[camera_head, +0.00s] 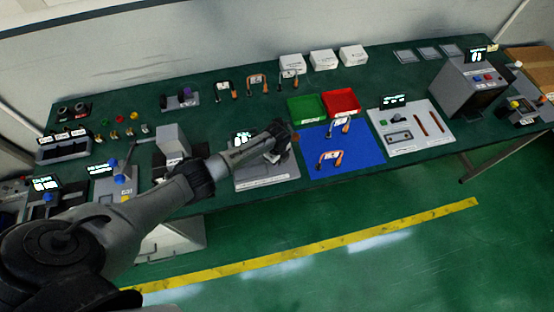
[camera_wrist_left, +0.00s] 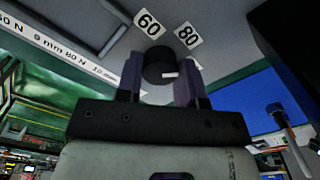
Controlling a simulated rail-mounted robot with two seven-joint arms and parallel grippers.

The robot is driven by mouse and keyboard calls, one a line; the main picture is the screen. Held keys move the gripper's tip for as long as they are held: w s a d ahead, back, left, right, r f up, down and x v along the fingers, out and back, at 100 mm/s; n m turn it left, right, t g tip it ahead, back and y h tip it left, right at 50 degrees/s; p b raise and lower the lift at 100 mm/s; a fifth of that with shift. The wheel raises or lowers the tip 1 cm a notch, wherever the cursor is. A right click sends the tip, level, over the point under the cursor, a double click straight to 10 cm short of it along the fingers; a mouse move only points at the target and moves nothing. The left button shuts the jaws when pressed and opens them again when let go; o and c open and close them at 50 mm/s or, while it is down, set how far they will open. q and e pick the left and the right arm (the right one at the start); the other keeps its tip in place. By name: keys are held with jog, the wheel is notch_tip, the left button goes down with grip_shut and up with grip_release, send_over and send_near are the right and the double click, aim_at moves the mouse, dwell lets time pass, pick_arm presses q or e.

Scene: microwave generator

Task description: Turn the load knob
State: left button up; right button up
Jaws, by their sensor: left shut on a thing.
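The load knob (camera_wrist_left: 158,66) is a dark round knob with a small white mark, seen in the left wrist view. In the head view, my left arm reaches over the grey station plate (camera_head: 262,183), and the wrist hides the knob. My right gripper is in neither view.
Right of the station lies a blue mat (camera_head: 345,172) with orange-handled tools, below a green tray (camera_head: 306,106) and a red tray (camera_head: 341,102). A grey box-like device (camera_head: 170,141) stands left of my wrist. A panel with a slot (camera_head: 410,128) lies further right.

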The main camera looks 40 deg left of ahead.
pick_arm(q)
jog(key=shift+m+b, duration=0.45)
jog(key=shift+m, duration=1.45)
jog(key=shift+r+m, duration=0.1)
jog(key=shift+m, duration=0.2)
jog(key=o, duration=0.9)
notch_tip(320, 180, up, 14)
jog(key=shift+f+p, duration=0.15)
jog(key=shift+p, duration=0.25)
jog(key=shift+d, duration=0.1)
